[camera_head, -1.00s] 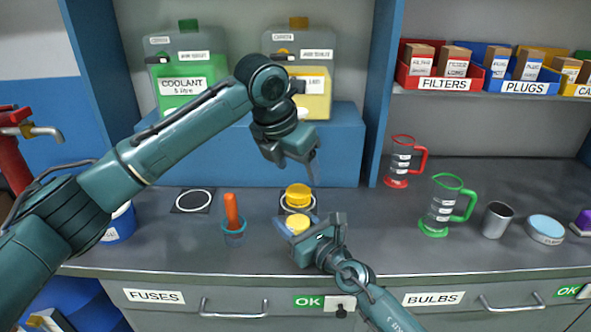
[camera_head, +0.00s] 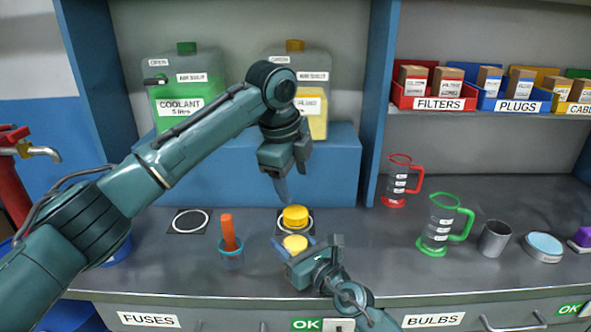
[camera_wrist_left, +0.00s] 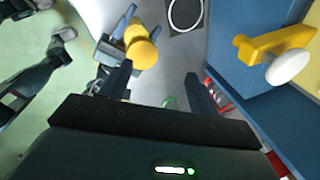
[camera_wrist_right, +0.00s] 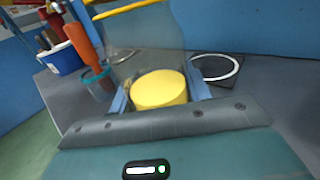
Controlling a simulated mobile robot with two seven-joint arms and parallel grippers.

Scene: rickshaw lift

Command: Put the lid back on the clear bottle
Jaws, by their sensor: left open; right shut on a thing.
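The clear bottle (camera_wrist_right: 150,45) stands upright at the bench front, with a yellow lower part (camera_wrist_right: 160,92) between the blue fingers of my right gripper (camera_head: 296,246). That gripper is shut on the bottle low down. The yellow lid (camera_head: 295,215) appears above the bottle's mouth; I cannot tell whether it is fully seated. In the left wrist view the lid (camera_wrist_left: 141,53) lies ahead of the left finger, outside the jaws. My left gripper (camera_head: 290,188) is open and empty, just above the lid in the head view. The clear walls are hard to see from the head.
Green (camera_head: 438,225) and red (camera_head: 397,182) jugs stand right. Blue shelf (camera_head: 235,170) behind holds canisters.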

